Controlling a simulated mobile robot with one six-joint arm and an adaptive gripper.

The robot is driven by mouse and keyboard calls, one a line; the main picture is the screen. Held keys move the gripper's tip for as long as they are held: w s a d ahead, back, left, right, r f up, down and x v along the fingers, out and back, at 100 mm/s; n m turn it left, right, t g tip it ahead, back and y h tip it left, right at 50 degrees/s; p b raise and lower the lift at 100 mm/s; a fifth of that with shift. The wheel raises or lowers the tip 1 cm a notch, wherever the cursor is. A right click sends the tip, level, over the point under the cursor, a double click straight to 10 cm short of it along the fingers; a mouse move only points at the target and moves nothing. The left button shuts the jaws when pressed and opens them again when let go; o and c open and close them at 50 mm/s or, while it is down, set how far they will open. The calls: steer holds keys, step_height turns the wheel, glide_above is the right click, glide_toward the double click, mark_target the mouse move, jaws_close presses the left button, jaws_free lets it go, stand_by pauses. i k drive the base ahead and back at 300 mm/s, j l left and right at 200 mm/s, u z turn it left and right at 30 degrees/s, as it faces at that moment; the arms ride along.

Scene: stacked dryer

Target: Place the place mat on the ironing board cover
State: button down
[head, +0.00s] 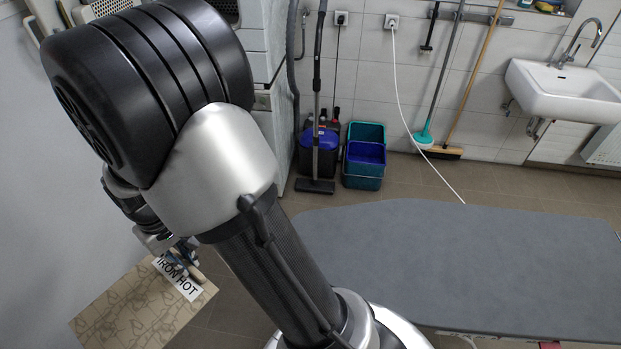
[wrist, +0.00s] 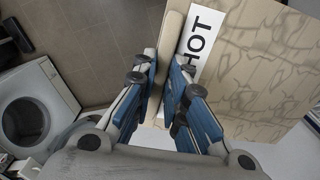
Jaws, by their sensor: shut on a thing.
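The place mat (head: 135,312) is a beige sheet with a brown line pattern and a white label reading "IRON HOT". In the head view it hangs in the air at the lower left, by my gripper (head: 182,257). In the wrist view the mat (wrist: 262,75) fills the upper right, and my gripper (wrist: 163,85) is shut on its edge between the blue finger pads. The ironing board cover (head: 450,265) is a wide, flat grey surface at the lower right of the head view. The mat is well to the left of it, apart from it. My arm hides the cover's left part.
Blue and teal buckets (head: 364,158), a vacuum cleaner (head: 318,150) and a broom (head: 443,152) stand by the back wall. A sink (head: 565,92) is at the upper right. A white front-loading machine (wrist: 32,112) is at the wrist view's left. The visible cover is clear.

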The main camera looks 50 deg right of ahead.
mark_target(568, 267)
steer(key=k+l+z, duration=0.35)
steer(key=z, duration=0.15)
steer(key=k+l+z, duration=0.75)
steer(key=l+z, duration=0.25)
steer(key=l, duration=0.15)
steer(key=k+l, duration=0.1)
steer(key=l, duration=0.25)
steer(key=k+l, duration=0.1)
steer(key=l, duration=0.25)
steer(key=k+l, duration=0.15)
steer(key=l, duration=0.25)
steer(key=k+l, duration=0.1)
steer(key=l, duration=0.25)
